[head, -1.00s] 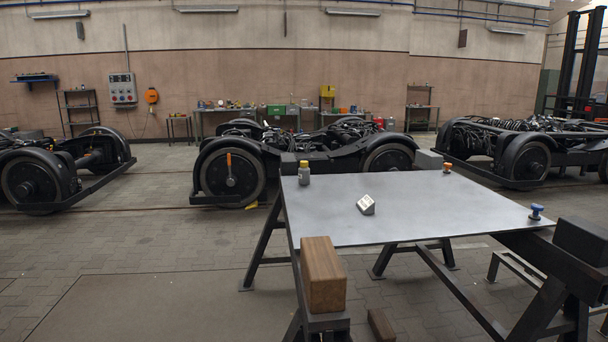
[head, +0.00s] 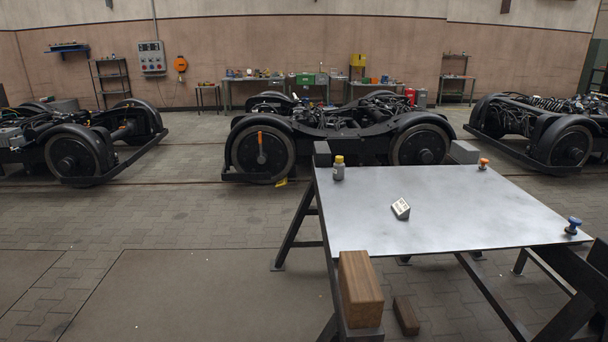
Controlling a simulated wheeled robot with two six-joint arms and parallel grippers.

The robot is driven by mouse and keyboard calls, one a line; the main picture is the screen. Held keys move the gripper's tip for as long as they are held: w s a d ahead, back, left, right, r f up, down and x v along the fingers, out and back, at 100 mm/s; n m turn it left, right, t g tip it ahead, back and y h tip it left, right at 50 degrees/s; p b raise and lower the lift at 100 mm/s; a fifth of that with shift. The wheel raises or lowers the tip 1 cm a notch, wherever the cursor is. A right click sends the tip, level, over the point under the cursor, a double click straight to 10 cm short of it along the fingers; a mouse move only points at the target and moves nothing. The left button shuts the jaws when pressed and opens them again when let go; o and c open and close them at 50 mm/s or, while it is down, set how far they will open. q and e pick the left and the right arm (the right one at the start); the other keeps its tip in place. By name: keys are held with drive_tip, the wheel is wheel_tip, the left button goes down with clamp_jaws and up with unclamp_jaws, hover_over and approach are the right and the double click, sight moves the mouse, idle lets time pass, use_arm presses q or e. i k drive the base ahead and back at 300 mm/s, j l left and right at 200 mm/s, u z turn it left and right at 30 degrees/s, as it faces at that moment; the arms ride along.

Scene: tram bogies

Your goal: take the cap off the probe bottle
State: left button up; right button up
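A small grey bottle (head: 339,172) with a yellow cap (head: 339,159) stands upright at the far left corner of the metal-topped table (head: 450,205). The cap sits on the bottle. I take this to be the probe bottle; no label is readable. A small white and grey block with dark markings (head: 401,208) sits near the middle of the tabletop. An orange-topped item (head: 483,164) stands at the far right edge, and a blue-topped item (head: 573,225) near the right corner. Neither of my grippers is in view.
A wooden block (head: 360,289) sits on the near left of the trestle frame, and a smaller one (head: 406,315) lies lower down. Grey blocks flank the far table edge. Wheeled bogies (head: 340,140) stand behind. The floor left of the table (head: 170,260) is open.

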sight(338, 172)
drive_tip(key=i+j+u, duration=0.15)
drive_tip(key=u, duration=0.3)
drive_tip(key=i+j+u, duration=0.25)
drive_tip(key=u, duration=0.15)
drive_tip(key=i+j+u, duration=0.2)
drive_tip(key=u, duration=0.25)
drive_tip(key=i+u, duration=0.25)
drive_tip(key=u, duration=0.15)
drive_tip(key=i+j+u, duration=0.2)
drive_tip(key=i, duration=0.15)
drive_tip(key=i+u, duration=0.15)
drive_tip(key=i, duration=0.25)
drive_tip(key=i+l+z, duration=0.1)
drive_tip(key=i+z, duration=0.6)
drive_tip(key=z, duration=0.15)
drive_tip(key=i+j+z, duration=0.15)
drive_tip(key=i+z, duration=0.15)
drive_tip(key=z, duration=0.15)
drive_tip(key=i+l+z, duration=0.2)
drive_tip(key=z, duration=0.2)
drive_tip(key=i+z, duration=0.7)
drive_tip(key=z, duration=0.15)
drive_tip(key=i+z, duration=0.4)
drive_tip(key=k+j, duration=0.05)
drive_tip(key=k, duration=0.05)
